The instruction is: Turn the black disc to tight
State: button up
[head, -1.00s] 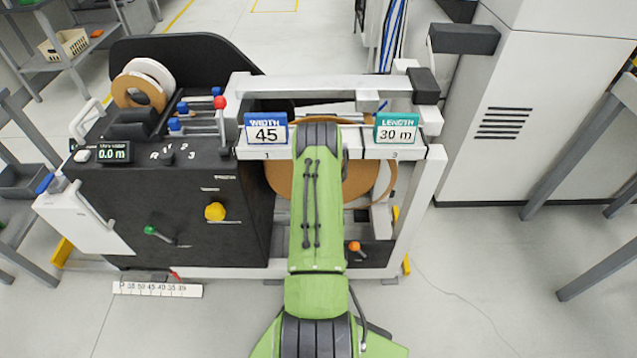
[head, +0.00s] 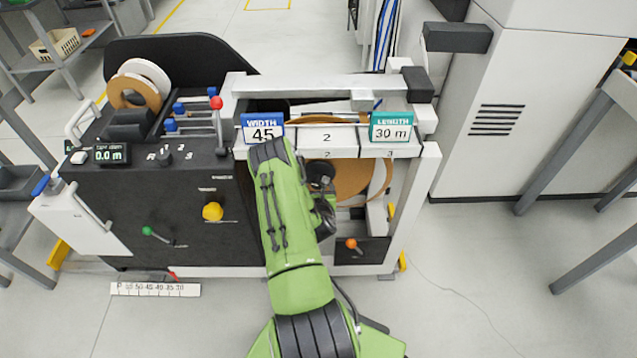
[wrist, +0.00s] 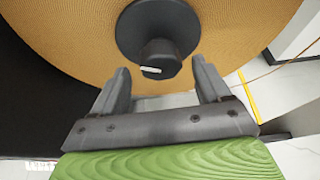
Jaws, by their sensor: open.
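The black disc (wrist: 132,28) is at the top of the wrist view, at the centre of a tan roll (wrist: 70,40). A dark knob (wrist: 158,62) with a short white mark stands out from its middle. My gripper (wrist: 161,75) is open and empty. Its two fingers point at the disc, one on each side of the knob's lower end in the picture; I cannot tell how far short of it they are. In the head view the black disc (head: 320,174) shows just right of my green arm, on the roll (head: 352,180). My gripper is hard to make out there.
The roll sits in the white machine frame, under the signs "WIDTH 45" (head: 263,128) and "LENGTH 30 m" (head: 391,127). A yellow knob (head: 213,212) and a green-tipped lever (head: 147,231) are left of my arm. An orange knob (head: 351,244) is low on the right.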

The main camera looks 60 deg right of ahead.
jog(key=shift+x, duration=1.2)
jog(key=shift+f, duration=0.1)
jog(key=c, duration=1)
jog(key=shift+p, duration=0.4)
jog(key=shift+s+f+m+t+y+p, duration=0.1)
jog(key=shift+m+t+y+p, duration=0.4)
jog(key=shift+m+t, duration=1.25)
jog(key=shift+s+m+t+y+p, duration=0.15)
jog(key=shift+m+t+p, duration=0.7)
jog(key=shift+m, duration=1.6)
jog(key=shift+w, duration=0.1)
